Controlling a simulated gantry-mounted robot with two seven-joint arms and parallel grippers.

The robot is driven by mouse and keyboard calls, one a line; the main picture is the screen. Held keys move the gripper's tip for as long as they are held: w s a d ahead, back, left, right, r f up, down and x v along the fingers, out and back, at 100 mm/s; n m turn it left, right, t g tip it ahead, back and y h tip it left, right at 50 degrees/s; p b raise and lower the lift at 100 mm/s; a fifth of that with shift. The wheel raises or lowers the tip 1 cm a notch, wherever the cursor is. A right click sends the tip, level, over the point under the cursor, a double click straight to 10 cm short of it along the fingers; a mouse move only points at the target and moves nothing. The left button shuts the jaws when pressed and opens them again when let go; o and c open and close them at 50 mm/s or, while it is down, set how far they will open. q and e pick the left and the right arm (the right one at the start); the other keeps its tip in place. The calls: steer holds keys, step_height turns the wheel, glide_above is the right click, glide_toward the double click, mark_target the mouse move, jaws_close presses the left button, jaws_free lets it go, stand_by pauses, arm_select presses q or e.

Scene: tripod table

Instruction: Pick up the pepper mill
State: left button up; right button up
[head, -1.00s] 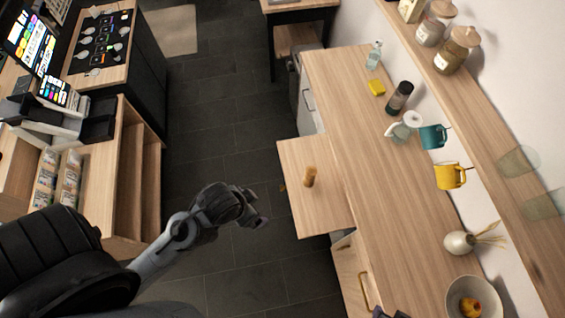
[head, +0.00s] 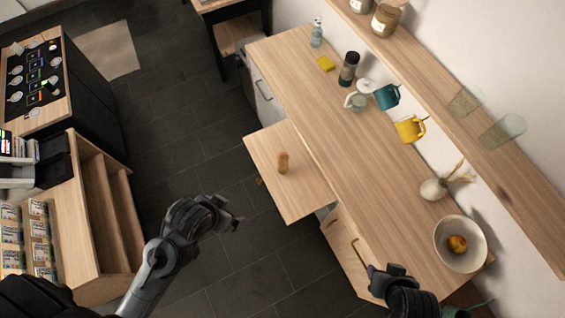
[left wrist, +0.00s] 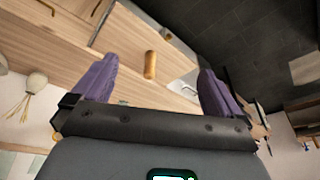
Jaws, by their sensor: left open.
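The pepper mill (head: 283,163) is a small light-brown wooden cylinder. It stands upright on a small wooden side table (head: 262,148) that juts out beside the long counter. My left gripper (head: 237,222) is below and left of the mill in the head view, apart from it. In the left wrist view the mill (left wrist: 151,65) shows between the two spread purple fingers, some distance beyond them, and the gripper is empty. My right gripper (head: 374,274) is at the bottom right, by the counter's near end. Its jaws are too small and dark to read.
Open floor lies left of the side table.

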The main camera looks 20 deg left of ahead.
mark_target(280, 163)
arm_select(q)
steer(key=shift+d, duration=0.15)
steer(key=c, duration=0.4)
steer(key=shift+o, duration=0.2)
